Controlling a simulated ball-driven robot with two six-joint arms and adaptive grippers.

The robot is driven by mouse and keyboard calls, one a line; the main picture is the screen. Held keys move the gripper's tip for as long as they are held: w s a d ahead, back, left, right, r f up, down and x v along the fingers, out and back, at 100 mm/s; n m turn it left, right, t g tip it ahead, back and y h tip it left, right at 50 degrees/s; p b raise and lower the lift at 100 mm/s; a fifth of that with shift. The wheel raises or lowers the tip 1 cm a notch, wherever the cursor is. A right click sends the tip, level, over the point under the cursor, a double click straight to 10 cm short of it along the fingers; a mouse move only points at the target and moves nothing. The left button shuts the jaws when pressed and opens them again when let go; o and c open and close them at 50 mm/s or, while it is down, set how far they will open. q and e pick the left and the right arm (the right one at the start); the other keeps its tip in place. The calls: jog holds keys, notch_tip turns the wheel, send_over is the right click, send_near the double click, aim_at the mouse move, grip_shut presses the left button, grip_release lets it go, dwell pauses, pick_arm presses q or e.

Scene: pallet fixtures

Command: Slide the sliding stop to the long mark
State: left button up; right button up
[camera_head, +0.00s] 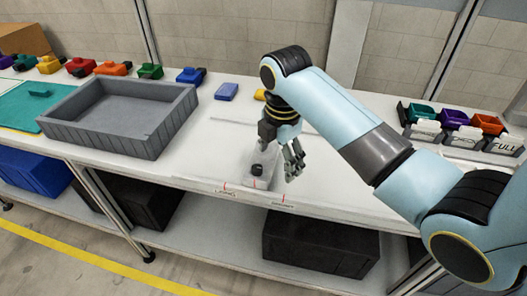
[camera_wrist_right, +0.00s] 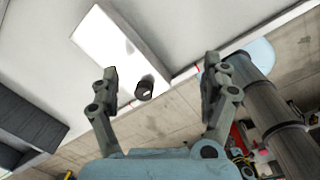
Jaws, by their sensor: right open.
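The sliding stop shows as a dark round knob (camera_head: 257,170) on a pale block near the table's front edge. It appears between the red long mark (camera_head: 225,185) on the left and the red short mark (camera_head: 283,198) on the right. In the right wrist view the dark knob (camera_wrist_right: 144,88) stands at the end of a white bar (camera_wrist_right: 110,35). My right gripper (camera_head: 293,168) is open and empty, just right of the knob. In the wrist view its fingers (camera_wrist_right: 159,78) flank the knob with gaps on both sides. My left gripper is not in view.
A grey tray (camera_head: 61,125) stands on the left of the table. Coloured bins line the back, with a blue block (camera_head: 227,91) behind the stop. Small bins (camera_head: 453,120) with labels stand at the right. My right arm crosses above the table's right side.

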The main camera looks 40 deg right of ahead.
aim_at(264, 154)
jog(key=w+r+n, duration=0.6)
jog(key=n, duration=0.1)
jog(key=shift+g, duration=0.4)
jog(key=f, duration=1.1)
jog(key=shift+w+d, duration=0.15)
jog(key=shift+d, duration=0.15)
jog(key=shift+c, duration=0.4)
